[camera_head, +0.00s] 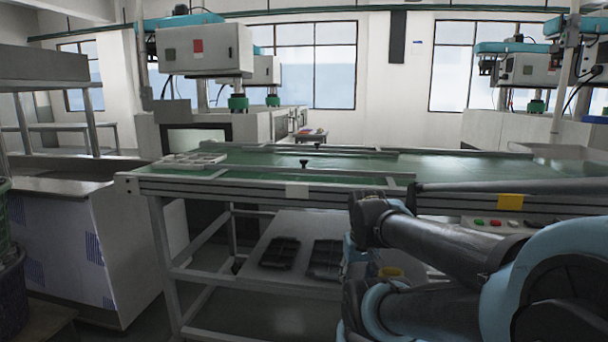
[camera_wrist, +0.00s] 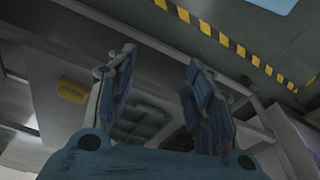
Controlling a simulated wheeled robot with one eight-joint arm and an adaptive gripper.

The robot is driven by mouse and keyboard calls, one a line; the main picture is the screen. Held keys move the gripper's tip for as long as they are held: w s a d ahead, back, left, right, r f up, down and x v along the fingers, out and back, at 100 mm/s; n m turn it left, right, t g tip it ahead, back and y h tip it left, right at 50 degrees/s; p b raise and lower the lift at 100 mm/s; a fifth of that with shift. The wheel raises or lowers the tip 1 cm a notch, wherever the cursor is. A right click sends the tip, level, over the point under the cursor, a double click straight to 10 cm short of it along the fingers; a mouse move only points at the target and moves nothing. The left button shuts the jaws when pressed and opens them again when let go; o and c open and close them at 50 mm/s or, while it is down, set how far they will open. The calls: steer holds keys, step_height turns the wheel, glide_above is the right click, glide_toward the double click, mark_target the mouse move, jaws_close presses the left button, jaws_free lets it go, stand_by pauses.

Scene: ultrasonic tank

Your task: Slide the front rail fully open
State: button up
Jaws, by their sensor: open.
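The front rail (camera_head: 350,173) is a thin pale bar along the near edge of the green-topped table (camera_head: 250,155). A small black knob (camera_head: 303,164) stands up at about its middle. In the wrist view my gripper (camera_wrist: 160,60) is open, its two blue fingers apart with nothing between them. It points at the lower part of a table frame and the floor; the rail cannot be made out there. In the head view my arm crosses the right front, and I cannot make out the fingers.
A pale tray (camera_head: 195,160) sits on the table's left end. Black trays (camera_head: 280,253) lie on the lower shelf (camera_head: 260,233). Colored buttons (camera_head: 495,222) are at the right front. A white cabinet (camera_head: 120,245) stands left. The wrist view shows a yellow-black floor stripe (camera_wrist: 240,50).

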stand_by(0.3)
step_height(320, 180, up, 44)
steer(key=n+g, duration=0.2)
steer(key=n, duration=0.4)
glide_above(300, 171)
steer(key=d, duration=0.2)
steer(key=f, duration=1.7)
steer(key=shift+w+a+f, duration=0.25)
steer(key=shift+w+f, duration=0.05)
steer(key=shift+f, duration=0.05)
jaws_close()
